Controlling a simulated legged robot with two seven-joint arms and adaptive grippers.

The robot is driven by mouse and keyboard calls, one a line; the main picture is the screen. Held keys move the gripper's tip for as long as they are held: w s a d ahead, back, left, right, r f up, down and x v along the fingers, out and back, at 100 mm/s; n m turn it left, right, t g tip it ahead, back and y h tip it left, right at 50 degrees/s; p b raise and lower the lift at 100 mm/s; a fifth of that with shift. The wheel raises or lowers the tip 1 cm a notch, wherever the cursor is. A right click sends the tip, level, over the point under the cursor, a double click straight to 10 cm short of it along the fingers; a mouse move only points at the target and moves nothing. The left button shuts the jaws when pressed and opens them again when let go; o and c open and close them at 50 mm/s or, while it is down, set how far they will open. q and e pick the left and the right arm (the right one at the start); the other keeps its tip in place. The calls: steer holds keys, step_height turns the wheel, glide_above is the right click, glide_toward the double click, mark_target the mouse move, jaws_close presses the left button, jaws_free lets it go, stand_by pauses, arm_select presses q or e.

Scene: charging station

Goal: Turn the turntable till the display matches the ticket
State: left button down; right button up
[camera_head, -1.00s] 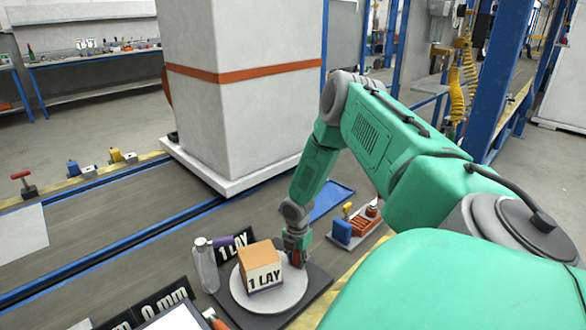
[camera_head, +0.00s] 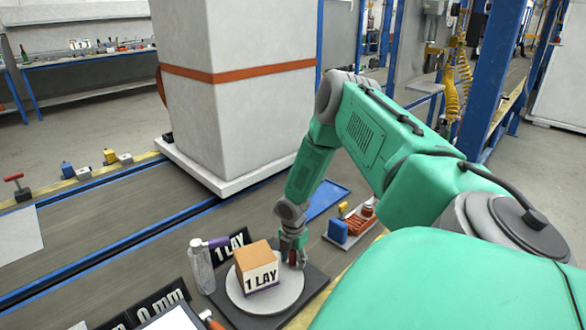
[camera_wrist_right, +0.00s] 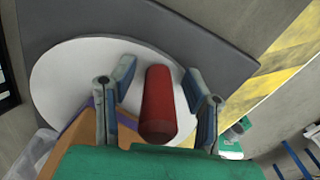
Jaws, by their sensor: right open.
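The turntable (camera_head: 293,291) is a white disc on a dark square base. An orange-topped box (camera_head: 255,252) stands on it, its white face reading "1 LAY". A dark ticket (camera_head: 236,243) behind it also reads "1 LAY", partly covered by a bottle. My right gripper (camera_head: 293,262) is low over the disc's right side, beside the box. In the right wrist view, my open fingers (camera_wrist_right: 159,73) stand either side of a red upright peg (camera_wrist_right: 160,108) on the disc, with gaps visible. The box (camera_wrist_right: 78,143) is partly hidden there. My left gripper is out of view.
A clear bottle (camera_head: 201,268) stands left of the turntable. Dark signs, one reading "0 mm" (camera_head: 160,306), and a screen (camera_head: 172,320) sit at the front left. A small tray of parts (camera_head: 352,226) lies behind right. A tall wrapped load (camera_head: 238,100) stands behind.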

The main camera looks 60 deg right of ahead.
step_height(320, 180, up, 12)
steer(key=shift+f, duration=0.15)
stand_by(0.3)
steer(key=shift+d, duration=0.1)
stand_by(0.5)
